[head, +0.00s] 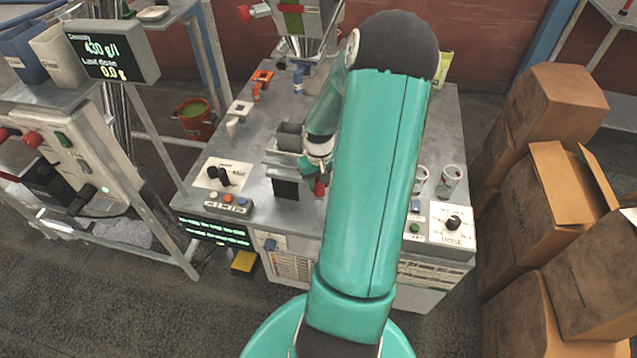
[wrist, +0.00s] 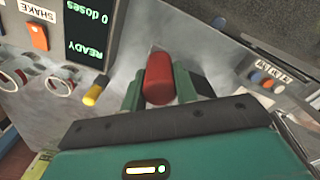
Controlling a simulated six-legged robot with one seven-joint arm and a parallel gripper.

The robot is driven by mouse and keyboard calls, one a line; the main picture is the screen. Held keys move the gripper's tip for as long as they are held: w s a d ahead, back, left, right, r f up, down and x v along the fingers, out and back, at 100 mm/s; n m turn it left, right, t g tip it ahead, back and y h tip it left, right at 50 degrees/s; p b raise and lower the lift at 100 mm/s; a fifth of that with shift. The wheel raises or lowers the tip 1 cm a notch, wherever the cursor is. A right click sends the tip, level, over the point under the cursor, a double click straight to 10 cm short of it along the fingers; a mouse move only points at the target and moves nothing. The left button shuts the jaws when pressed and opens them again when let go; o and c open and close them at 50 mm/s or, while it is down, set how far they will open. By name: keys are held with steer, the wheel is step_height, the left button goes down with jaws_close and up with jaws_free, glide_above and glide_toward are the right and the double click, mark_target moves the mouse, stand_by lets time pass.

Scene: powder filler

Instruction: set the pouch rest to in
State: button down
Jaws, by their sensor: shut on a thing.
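A red knob (wrist: 158,75) sits between the two green fingers of my gripper (wrist: 160,90) in the wrist view. The fingers are shut on it, one on each side. In the head view a small red end of the knob (head: 320,187) shows just left of my teal arm, over the metal table. My arm hides most of the gripper and whatever the knob is attached to. I cannot make out the pouch rest itself or a marked in position.
The metal table (head: 262,190) carries a dark-knobbed panel (head: 225,174) at left and a dial panel (head: 452,224) at right. Clear cups (head: 448,180) stand right of my arm. Cardboard boxes (head: 570,185) stack at far right. The wrist view shows a READY display (wrist: 88,35).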

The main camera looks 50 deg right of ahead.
steer(key=w+d, duration=0.4)
steer(key=d, duration=0.6)
steer(key=w+d, duration=0.4)
steer(key=d, duration=0.6)
steer(key=shift+w, duration=0.35)
steer(key=shift+d+r, duration=0.15)
steer(key=c, duration=1.1)
jaws_free()
steer(key=shift+w+d, duration=0.1)
step_height(320, 180, up, 14)
steer(key=shift+f, duration=0.15)
steer(key=shift+a, duration=0.2)
